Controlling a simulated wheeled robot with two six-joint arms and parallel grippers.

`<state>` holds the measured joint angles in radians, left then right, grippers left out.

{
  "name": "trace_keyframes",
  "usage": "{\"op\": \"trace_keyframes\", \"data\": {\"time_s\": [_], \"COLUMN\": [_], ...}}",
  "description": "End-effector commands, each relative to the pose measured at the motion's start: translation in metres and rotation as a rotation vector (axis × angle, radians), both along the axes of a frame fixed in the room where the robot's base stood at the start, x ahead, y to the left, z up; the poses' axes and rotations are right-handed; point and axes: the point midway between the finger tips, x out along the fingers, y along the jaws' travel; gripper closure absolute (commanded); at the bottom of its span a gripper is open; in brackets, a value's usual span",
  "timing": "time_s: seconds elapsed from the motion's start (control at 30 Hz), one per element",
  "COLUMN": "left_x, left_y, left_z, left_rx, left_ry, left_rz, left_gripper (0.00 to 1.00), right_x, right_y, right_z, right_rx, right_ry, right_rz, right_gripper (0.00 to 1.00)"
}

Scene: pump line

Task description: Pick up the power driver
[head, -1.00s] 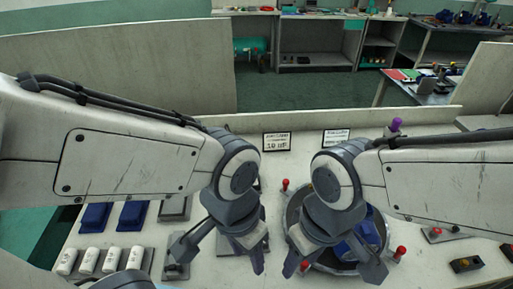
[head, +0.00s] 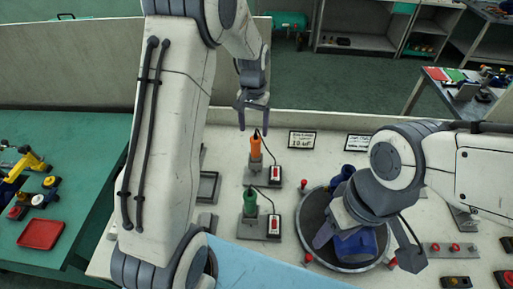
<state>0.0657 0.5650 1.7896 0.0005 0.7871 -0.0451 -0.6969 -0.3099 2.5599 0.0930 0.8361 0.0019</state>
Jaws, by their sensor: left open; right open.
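An orange corded tool (head: 255,147) stands upright in a grey holder, its cord running to a box with a red switch (head: 275,173). A similar green tool (head: 249,204) stands in a holder nearer me, with its own red-switch box (head: 273,226). Either may be the power driver; I cannot tell which from their looks. My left gripper (head: 253,126) is open and empty, pointing down just above the orange tool in the picture; contact is not visible. My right gripper (head: 367,250) is open over a blue pump part (head: 356,245) on a round dark turntable (head: 314,208).
A green table (head: 75,150) at left holds a red tray (head: 41,234) and a yellow tool (head: 33,162). Red knobs (head: 454,247) sit right of the turntable.

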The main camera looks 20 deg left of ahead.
Motion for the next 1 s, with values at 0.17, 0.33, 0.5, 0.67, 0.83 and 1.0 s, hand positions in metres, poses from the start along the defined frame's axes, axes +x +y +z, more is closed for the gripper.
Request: {"op": "trace_keyframes", "data": {"time_s": [0.17,0.33,0.5,0.67,0.83,1.0], "left_x": [-0.002,-0.002,-0.005,-0.005,-0.004,-0.004], "left_y": [-0.002,-0.003,-0.008,-0.008,-0.008,-0.008], "left_z": [-0.027,-0.038,-0.059,-0.081,-0.088,-0.088], "left_rx": [0.000,0.000,-0.001,-0.001,0.000,0.000], "left_ry": [0.005,0.002,0.007,0.003,0.000,0.000], "left_rz": [-0.002,-0.003,-0.004,-0.003,-0.003,-0.003], "left_gripper": [0.24,0.24,0.24,0.24,0.24,0.32], "right_x": [0.000,0.000,0.000,0.000,0.000,0.000], "right_y": [0.000,0.000,0.000,0.000,0.000,0.000], "right_z": [0.007,0.011,0.027,0.033,0.033,0.033], "right_rx": [0.000,0.000,0.000,0.000,0.000,0.000], "right_ry": [0.000,0.000,0.000,0.000,0.000,0.000], "right_rz": [0.000,-0.001,-0.001,0.000,0.000,0.000], "right_gripper": [0.47,0.47,0.47,0.47,0.47,0.47]}}
